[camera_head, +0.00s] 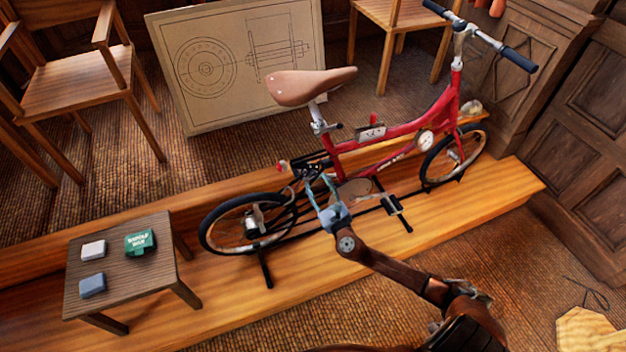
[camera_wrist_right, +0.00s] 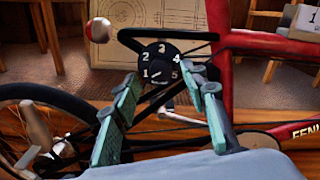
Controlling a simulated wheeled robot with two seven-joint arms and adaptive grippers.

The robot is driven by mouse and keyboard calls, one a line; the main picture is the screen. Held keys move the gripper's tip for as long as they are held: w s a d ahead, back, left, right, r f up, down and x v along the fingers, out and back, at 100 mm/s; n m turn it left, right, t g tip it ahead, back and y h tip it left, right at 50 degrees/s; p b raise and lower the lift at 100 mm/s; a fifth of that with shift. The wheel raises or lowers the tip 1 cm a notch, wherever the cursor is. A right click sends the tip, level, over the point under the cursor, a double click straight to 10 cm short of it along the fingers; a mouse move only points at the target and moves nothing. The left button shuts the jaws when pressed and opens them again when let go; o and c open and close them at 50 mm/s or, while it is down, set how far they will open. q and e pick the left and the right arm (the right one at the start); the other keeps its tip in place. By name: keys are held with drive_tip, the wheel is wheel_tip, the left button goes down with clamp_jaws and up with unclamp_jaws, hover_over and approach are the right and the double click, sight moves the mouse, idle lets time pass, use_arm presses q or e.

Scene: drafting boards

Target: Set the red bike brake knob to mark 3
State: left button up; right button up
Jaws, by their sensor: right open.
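The red bike (camera_head: 440,118) stands upright on a wooden platform. Its brake knob is a black dial (camera_wrist_right: 161,60) with white marks 1 to 5 around its face; mark 3 is at the top. A light line low on the dial seems to lean toward mark 1, but it is too small to be sure. In the head view the knob (camera_head: 311,171) is small and dark, below the saddle. My right gripper (camera_wrist_right: 169,83) is open, with its teal fingers on either side of the dial's lower part; contact cannot be told. It also shows in the head view (camera_head: 319,184). My left gripper is not in view.
A small table (camera_head: 120,277) at left holds a green box (camera_head: 140,242), a white block (camera_head: 93,250) and a blue block (camera_head: 92,285). A drawing board (camera_head: 170,85) and chairs stand behind. The bike's rear wheel (camera_head: 212,235) and frame are close to my right gripper.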

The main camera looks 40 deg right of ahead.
sight(313, 176)
drive_tip(key=shift+b+x, duration=0.3)
drive_tip(key=shift+x, duration=1.3)
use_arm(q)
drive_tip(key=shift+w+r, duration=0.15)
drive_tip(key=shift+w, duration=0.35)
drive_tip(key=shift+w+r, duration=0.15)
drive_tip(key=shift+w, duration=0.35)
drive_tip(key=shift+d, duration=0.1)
use_arm(e)
drive_tip(key=shift+f, duration=0.1)
clamp_jaws()
